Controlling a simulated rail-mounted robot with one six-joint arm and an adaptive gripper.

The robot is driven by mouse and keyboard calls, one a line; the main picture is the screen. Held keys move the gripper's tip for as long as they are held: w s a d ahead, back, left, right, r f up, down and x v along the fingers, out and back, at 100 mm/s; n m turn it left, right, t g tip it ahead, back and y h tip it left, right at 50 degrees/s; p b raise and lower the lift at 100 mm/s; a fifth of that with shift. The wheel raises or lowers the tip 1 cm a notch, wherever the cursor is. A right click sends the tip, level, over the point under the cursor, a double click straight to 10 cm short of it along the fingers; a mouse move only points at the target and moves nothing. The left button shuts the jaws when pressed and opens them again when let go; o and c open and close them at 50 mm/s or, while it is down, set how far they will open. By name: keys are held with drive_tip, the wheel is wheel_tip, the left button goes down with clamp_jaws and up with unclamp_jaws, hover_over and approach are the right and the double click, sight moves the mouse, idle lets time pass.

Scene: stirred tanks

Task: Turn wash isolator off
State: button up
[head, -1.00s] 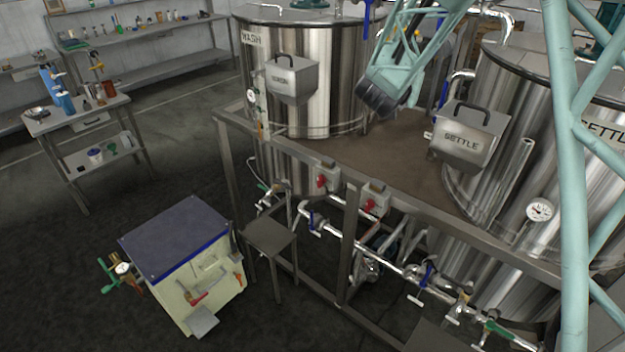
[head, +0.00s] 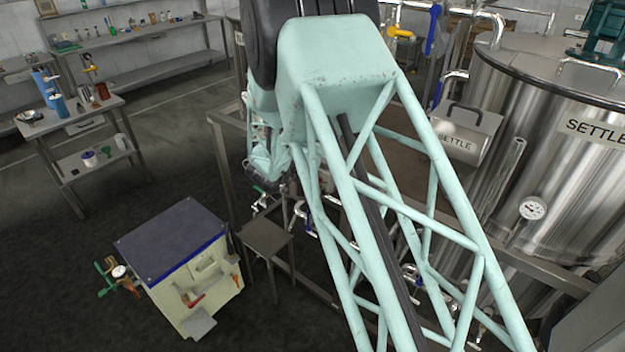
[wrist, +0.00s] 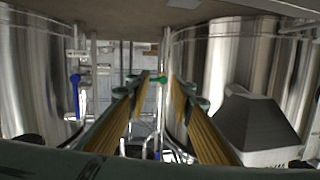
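The wash isolator cannot be made out now. The two small grey boxes with red switches on the platform frame, seen in the earlier head view, are behind my arm. The WASH tank is also almost wholly covered by my arm in the head view. My gripper (wrist: 158,88) shows in the wrist view as two long fingers with yellowish inner faces, apart, with nothing visible held between them. In the head view, my wrist is partly seen low at the left of my arm, and the gripper's tips are hidden.
The SETTLE tank (head: 548,125) and its grey hopper box (head: 465,132) stand right of my arm. A pale cabinet with a dark top (head: 172,238) and a small stand (head: 265,238) are at lower left. In the wrist view, a blue-handled valve (wrist: 75,97) hangs at left.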

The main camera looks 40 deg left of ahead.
drive_tip(key=s+a+f+t+h+p, duration=0.1)
drive_tip(key=s+a+f+t+h, duration=0.1)
drive_tip(key=s+f, duration=1.5)
drive_tip(key=shift+s+a+f+m, duration=0.4)
drive_tip(key=shift+s+a, duration=0.1)
drive_tip(key=shift+s, duration=0.1)
drive_tip(key=w+p, duration=0.2)
drive_tip(key=w, duration=1.1)
drive_tip(key=shift+w+a, duration=0.15)
drive_tip(key=shift+w, duration=0.25)
clamp_jaws()
